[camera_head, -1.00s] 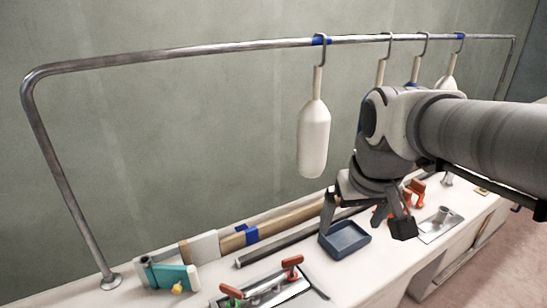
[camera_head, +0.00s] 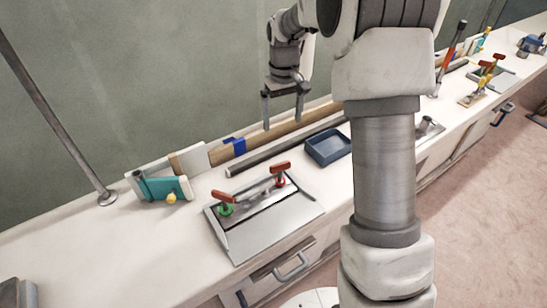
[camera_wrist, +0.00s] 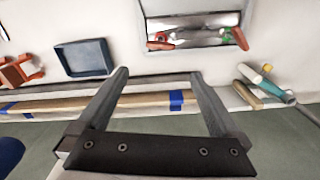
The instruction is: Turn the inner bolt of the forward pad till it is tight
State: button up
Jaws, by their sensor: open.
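A metal pad (camera_head: 268,222) lies on the white bench, below my gripper in the head view. It carries two bolts with red T-handles: one with a green collar (camera_head: 223,202) at its left and one with a red collar (camera_head: 281,173) at its right. I cannot tell which is the inner bolt, or how tight either is. My gripper (camera_head: 284,120) is open and empty, above the back of the bench. Its two fingers (camera_wrist: 159,75) point towards the bench, apart from the pad.
A blue tray (camera_head: 328,148) stands right of the pad. A dark bar (camera_head: 262,163) and a wooden plank with blue tape (camera_head: 270,135) lie behind it. A teal tool (camera_head: 163,188) is at the left, near a metal rail post (camera_head: 60,115). More handled fittings (camera_head: 485,80) stand far right.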

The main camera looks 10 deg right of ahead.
aim_at(280, 163)
jog(key=f, duration=0.6)
jog(key=f+b, duration=0.1)
jog(key=f, duration=1.1)
jog(key=shift+w+a+f+b, duration=0.1)
jog(key=shift+w+f+b, duration=0.1)
jog(key=shift+w+b, duration=0.1)
jog(key=c, duration=1.1)
jog(key=shift+o, duration=0.2)
